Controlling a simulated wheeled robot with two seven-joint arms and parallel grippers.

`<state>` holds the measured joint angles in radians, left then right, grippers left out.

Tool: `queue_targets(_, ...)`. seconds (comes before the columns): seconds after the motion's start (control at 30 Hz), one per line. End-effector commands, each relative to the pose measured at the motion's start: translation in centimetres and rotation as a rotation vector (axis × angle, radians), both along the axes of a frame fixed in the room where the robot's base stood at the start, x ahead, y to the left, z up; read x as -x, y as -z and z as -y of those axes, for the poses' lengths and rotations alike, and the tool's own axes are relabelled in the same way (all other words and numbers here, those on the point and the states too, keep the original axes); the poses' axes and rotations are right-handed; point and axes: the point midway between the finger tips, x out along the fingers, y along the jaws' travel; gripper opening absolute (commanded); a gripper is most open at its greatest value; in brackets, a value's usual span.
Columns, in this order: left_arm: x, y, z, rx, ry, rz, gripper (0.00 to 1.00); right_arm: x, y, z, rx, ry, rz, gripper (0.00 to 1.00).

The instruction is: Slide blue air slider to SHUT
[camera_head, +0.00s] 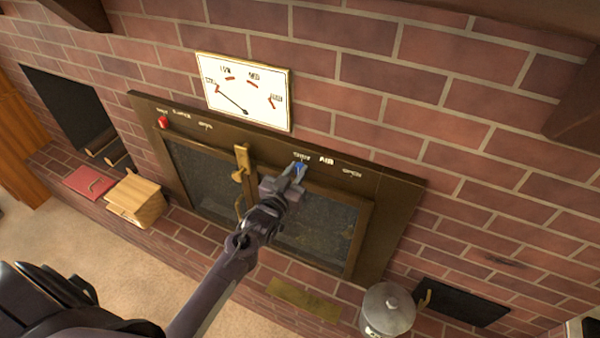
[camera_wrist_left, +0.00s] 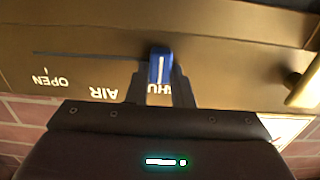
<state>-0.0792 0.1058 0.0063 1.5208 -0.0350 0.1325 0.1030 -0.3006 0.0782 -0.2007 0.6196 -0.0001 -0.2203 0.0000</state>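The blue air slider (camera_head: 299,166) is on the dark bronze panel above the right glass door, by the SHUT label at the left end of its scale. In the left wrist view, which is upside down, the slider (camera_wrist_left: 160,65) covers part of SHUT, and its slot line runs left toward OPEN (camera_wrist_left: 51,82). My left gripper (camera_head: 296,172) is at the slider, with its fingers (camera_wrist_left: 161,84) on both sides of it and seemingly closed against it. My right gripper is in neither view.
A red slider (camera_head: 163,122) sits at the panel's left end. A brass door latch (camera_head: 241,163) stands out left of my left gripper. A dial gauge (camera_head: 243,92) hangs above. A wooden box (camera_head: 134,200) and a lidded metal pot (camera_head: 387,309) stand on the brick ledge.

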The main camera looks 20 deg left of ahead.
Motion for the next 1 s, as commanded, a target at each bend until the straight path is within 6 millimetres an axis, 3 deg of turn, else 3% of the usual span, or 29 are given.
queue_targets(0.03, 0.0, 0.0, -0.4, -0.003, -0.008, -0.001, 0.26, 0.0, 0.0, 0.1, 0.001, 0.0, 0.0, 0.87)
queue_targets(0.17, 0.0, 0.0, -0.3, -0.003, -0.006, -0.001, 0.42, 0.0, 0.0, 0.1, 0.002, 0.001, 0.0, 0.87)
queue_targets(0.47, 0.2, 0.0, -0.2, -0.002, -0.004, 0.0, 0.42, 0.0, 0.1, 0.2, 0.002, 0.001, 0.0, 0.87)
queue_targets(1.0, 7.3, 0.2, -0.6, -0.003, -0.006, -0.002, 0.42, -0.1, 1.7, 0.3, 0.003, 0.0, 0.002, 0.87)
